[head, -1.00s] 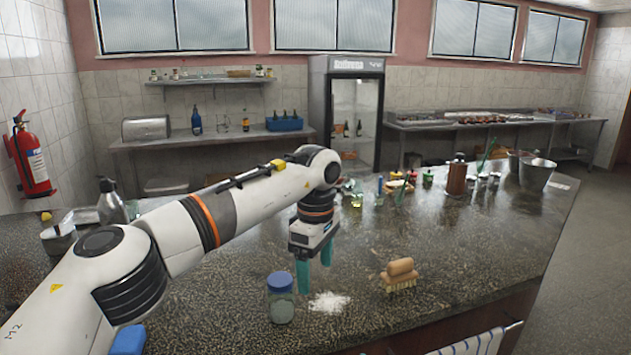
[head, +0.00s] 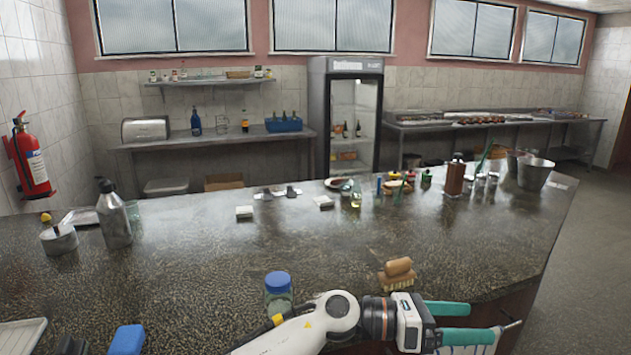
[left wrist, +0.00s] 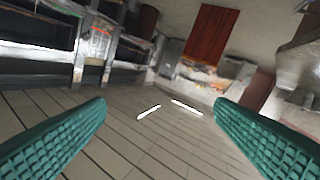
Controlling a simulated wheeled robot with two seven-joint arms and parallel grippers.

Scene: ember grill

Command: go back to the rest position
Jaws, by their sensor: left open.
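My left gripper (head: 482,323) is at the lower right of the head view, in front of the counter's front edge. Its two teal fingers point right and are apart, with nothing between them. In the left wrist view the open fingers (left wrist: 160,125) frame only the tiled floor and distant furniture. My left arm lies low across the bottom of the head view. My right gripper is in neither current view.
A blue-lidded jar (head: 278,289) and a wooden brush (head: 397,274) stand near the arm on the dark counter (head: 200,265). A blue object (head: 127,340) lies at lower left. Bottles and food crowd the counter's far side; its middle is clear.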

